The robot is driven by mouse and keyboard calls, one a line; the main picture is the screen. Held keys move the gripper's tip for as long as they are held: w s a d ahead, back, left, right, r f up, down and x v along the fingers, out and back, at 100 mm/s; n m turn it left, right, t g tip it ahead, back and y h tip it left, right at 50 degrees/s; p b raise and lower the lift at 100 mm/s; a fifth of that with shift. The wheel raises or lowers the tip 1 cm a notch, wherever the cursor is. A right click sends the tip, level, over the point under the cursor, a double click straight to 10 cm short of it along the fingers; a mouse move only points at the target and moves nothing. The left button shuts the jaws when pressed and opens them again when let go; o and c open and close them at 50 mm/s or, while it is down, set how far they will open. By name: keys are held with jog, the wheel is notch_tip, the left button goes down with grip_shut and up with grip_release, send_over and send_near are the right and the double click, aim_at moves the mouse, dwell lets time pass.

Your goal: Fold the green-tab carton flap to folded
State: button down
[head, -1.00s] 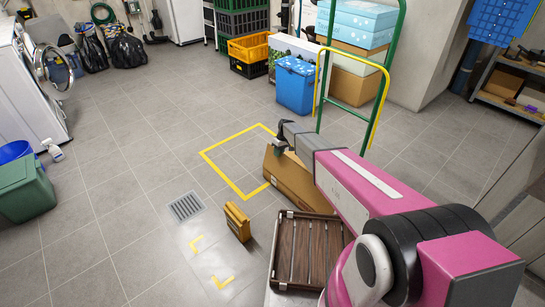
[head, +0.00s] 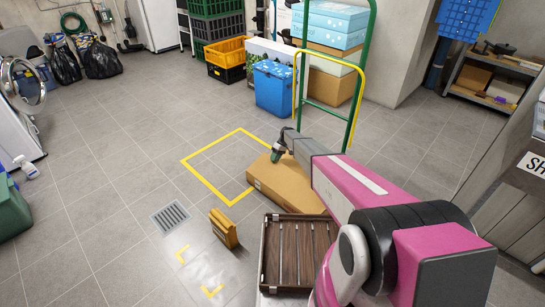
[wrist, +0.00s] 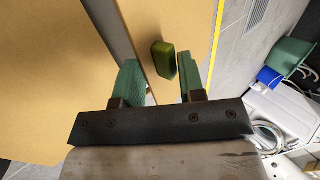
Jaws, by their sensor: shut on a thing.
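The brown carton (head: 290,188) lies on the floor beside a yellow-taped square, with a broad, flat-looking tan face upward in the head view. My gripper (head: 278,153) is at its far left edge. In the wrist view, my gripper (wrist: 160,72) has one green finger on each side of a cardboard strip, the flap (wrist: 138,45). It is shut on this flap. The green tab (wrist: 163,60) sits at the flap's edge between the fingers. A dark gap separates the strip from a wide tan panel (wrist: 50,75). My arm hides the carton's right end.
A slatted brown crate (head: 266,255) stands near me, in front of the carton. A small yellow-brown box (head: 224,229) is on the floor to its left. A green trolley frame (head: 361,75) and blue bin (head: 274,88) stand behind. The floor left of the taped square is clear.

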jog(key=shift+w+d+f, duration=0.15)
jog(key=shift+f, duration=0.8)
jog(key=shift+w+d+f, duration=0.1)
jog(key=shift+f, duration=0.8)
jog(key=c, duration=1)
grip_release()
jog(key=shift+w, duration=0.1)
